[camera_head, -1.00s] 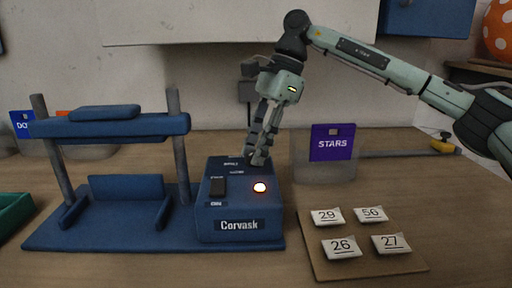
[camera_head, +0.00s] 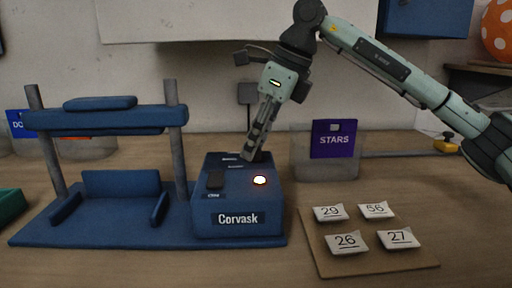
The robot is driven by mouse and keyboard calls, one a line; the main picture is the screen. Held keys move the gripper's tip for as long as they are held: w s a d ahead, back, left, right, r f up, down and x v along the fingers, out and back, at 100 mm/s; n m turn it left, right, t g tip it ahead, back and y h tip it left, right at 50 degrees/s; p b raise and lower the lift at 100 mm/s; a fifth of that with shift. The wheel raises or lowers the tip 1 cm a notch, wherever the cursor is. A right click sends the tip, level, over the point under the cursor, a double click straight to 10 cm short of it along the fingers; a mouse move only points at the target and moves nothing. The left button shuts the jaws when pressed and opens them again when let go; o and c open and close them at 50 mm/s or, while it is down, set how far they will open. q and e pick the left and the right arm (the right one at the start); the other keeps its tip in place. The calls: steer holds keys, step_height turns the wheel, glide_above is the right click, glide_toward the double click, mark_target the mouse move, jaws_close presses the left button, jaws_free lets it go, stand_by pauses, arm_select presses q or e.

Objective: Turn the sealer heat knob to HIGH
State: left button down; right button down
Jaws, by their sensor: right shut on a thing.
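The sealer (camera_head: 100,241) is blue, with a press bar between two grey posts on the left and a control box (camera_head: 238,220) marked Corvask on its right end. The box has a dark switch (camera_head: 215,180) and a lit lamp (camera_head: 260,180) on its sloped top. My right gripper (camera_head: 250,156) reaches down to the back of the box top, its fingers shut on what appears to be the heat knob. The fingers hide the knob, so its setting cannot be read. My left gripper is not in view.
A clear bin with a purple STARS label (camera_head: 334,139) stands right of the sealer. A brown board (camera_head: 375,257) with several numbered tags lies in front of it. A green tray (camera_head: 10,206) is at the left edge.

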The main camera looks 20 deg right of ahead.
steer(key=m+h, duration=0.1)
steer(key=m, duration=0.1)
steer(key=m+t+h+b, duration=0.1)
steer(key=m, duration=0.2)
steer(key=shift+a+m, duration=0.15)
steer(key=shift+m, duration=0.15)
steer(key=m+h, duration=0.1)
steer(key=m, duration=0.1)
steer(key=m+h+b, duration=0.1)
steer(key=m, duration=0.2)
steer(key=shift+a+r+t+b, duration=0.1)
steer(key=shift+a+t+b, duration=0.05)
steer(key=shift+t+b, duration=0.15)
steer(key=shift+m+h, duration=0.4)
steer(key=shift+m, duration=1.3)
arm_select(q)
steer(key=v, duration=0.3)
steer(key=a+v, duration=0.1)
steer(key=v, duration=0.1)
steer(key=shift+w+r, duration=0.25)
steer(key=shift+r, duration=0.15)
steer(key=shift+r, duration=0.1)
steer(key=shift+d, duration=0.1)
arm_select(e)
steer(key=c, duration=1.2)
jaws_free()
